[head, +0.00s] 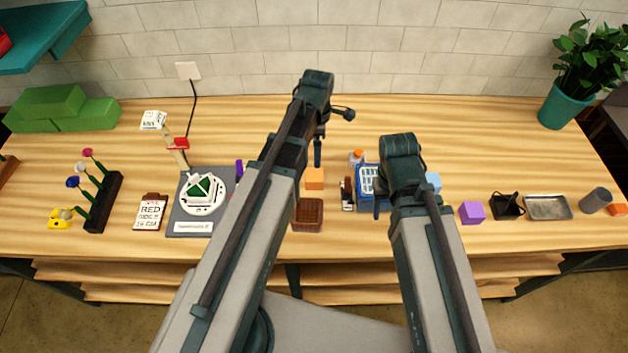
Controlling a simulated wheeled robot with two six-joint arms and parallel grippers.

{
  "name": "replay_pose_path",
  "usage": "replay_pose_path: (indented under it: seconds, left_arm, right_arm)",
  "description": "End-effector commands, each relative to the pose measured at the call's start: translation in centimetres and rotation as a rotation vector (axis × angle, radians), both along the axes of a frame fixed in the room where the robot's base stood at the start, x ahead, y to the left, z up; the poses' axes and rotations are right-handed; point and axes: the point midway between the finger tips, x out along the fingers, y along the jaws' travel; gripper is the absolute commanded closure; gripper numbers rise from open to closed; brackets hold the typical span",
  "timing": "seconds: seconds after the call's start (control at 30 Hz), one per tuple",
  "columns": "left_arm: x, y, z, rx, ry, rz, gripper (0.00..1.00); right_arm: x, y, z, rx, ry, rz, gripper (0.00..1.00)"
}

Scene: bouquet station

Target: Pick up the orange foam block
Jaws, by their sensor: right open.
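The orange foam block (315,179) sits on the wooden table near the middle, just behind a brown basket-like box. My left arm reaches up past it from the left. A narrow dark part of what looks like my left gripper (318,152) hangs just behind the block in the picture; its jaw state is unclear. My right gripper (378,205) is open, mostly hidden by my own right arm, near a blue item with a white grid. I see nothing held in it. A smaller orange piece (617,210) lies at the far right.
The brown box (307,214) stands right in front of the block. The blue gridded item (369,180) and a purple cube (471,213) are to the right. A grey mat (188,214) with a white plate lies left. The back of the table is mostly clear.

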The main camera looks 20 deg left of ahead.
Motion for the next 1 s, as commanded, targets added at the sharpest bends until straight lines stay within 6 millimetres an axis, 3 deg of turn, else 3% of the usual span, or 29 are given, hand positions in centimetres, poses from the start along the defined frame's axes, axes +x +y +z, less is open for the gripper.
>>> replay_pose_path:
  seconds: [0.03,0.4,0.77,1.0]
  left_arm:
    - [0.0,0.0,-1.3,0.0,0.0,0.0,0.0]
    - [-0.1,0.0,-6.5,0.0,0.0,-0.001,0.0]
    - [-0.1,0.1,-7.4,0.0,0.0,-0.002,0.0]
    - [-0.6,0.3,-9.4,0.0,0.0,-0.001,0.0]
  right_arm:
    - [0.0,0.0,-1.3,0.0,0.0,0.001,0.45]
    - [0.0,0.0,-6.5,-0.002,0.0,0.007,0.45]
    - [0.0,0.0,-7.4,-0.001,0.0,0.006,0.45]
    - [0.0,0.0,-9.4,-0.001,0.0,0.005,0.45]
